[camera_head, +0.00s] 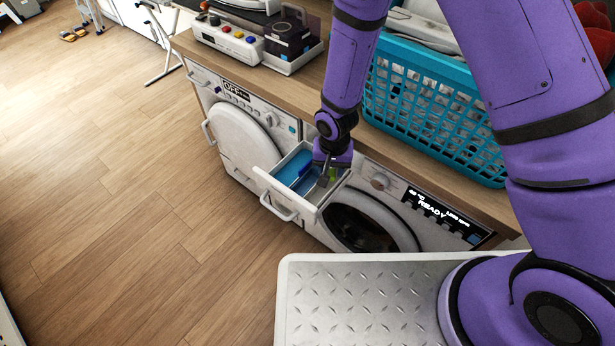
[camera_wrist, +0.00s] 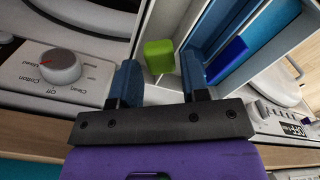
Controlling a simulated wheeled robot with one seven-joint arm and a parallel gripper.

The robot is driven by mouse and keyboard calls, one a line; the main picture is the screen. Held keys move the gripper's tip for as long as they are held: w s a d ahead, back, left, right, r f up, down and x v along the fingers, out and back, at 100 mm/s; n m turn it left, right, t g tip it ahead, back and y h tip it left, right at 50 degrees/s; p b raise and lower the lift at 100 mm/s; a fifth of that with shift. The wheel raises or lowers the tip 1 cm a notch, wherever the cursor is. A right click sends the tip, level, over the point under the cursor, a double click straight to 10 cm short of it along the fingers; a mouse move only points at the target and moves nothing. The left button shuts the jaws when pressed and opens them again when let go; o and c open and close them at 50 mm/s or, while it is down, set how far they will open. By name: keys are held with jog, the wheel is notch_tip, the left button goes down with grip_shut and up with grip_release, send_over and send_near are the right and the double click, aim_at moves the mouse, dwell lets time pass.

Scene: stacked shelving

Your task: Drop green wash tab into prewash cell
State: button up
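The green wash tab (camera_wrist: 160,56) shows in the wrist view between and just beyond my fingertips, at a pale cell of the pulled-out detergent drawer (camera_head: 274,186). Whether it rests on the cell floor is unclear. In the head view, a bit of the green tab (camera_head: 333,173) shows beside my gripper (camera_head: 323,178), which is at the drawer's right part. My two blue fingers (camera_wrist: 158,62) stand apart, with no clear contact on the tab. Blue compartment walls (camera_wrist: 213,35) lie right of the tab, with a dark blue piece (camera_wrist: 228,61) in a cell. No cell label is readable.
The right washer (camera_head: 372,222) has a display reading READY; its dial (camera_wrist: 60,66) is left of my fingers. The left washer (camera_head: 237,135) reads OFF. A teal laundry basket (camera_head: 430,115) and a white device with coloured buttons (camera_head: 228,37) stand on the counter above.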

jog(key=shift+o, duration=1.2)
jog(key=shift+r, duration=0.15)
notch_tip(320, 180, up, 11)
jog(key=shift+f, duration=0.2)
